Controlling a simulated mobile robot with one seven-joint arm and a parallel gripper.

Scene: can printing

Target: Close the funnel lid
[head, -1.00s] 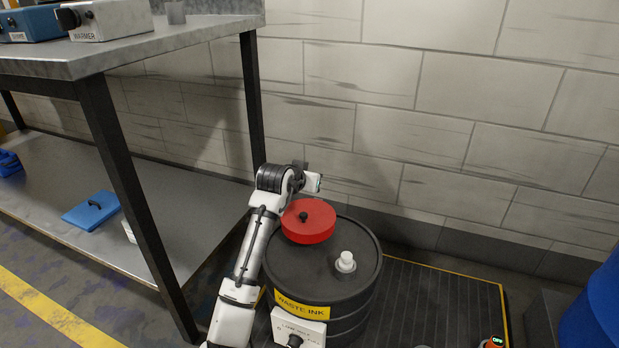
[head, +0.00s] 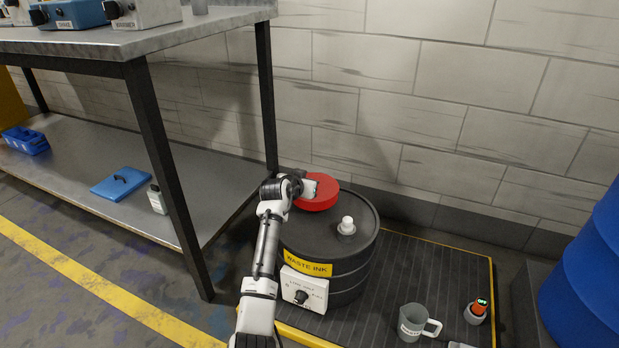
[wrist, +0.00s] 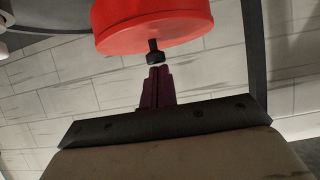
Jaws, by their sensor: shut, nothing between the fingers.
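The red funnel with its round red lid (head: 322,198) sits on top of the black waste ink drum (head: 318,238), towards its back left. In the head view it looks flat on top, and my arm's end covers part of it. In the wrist view the red body (wrist: 150,20) fills the top, with a black knob (wrist: 155,52) at its lower edge. My gripper (wrist: 158,70) is shut and empty, its dark fingertips right by the knob; I cannot tell whether they touch it. In the head view my gripper (head: 311,187) is at the lid's left side.
A white cap (head: 346,226) stands on the drum's top. A control box with a knob (head: 304,289) is on the drum's front. A metal bench (head: 185,35) stands left, a block wall behind. A grey jug (head: 412,322) and a blue drum (head: 590,270) are at right.

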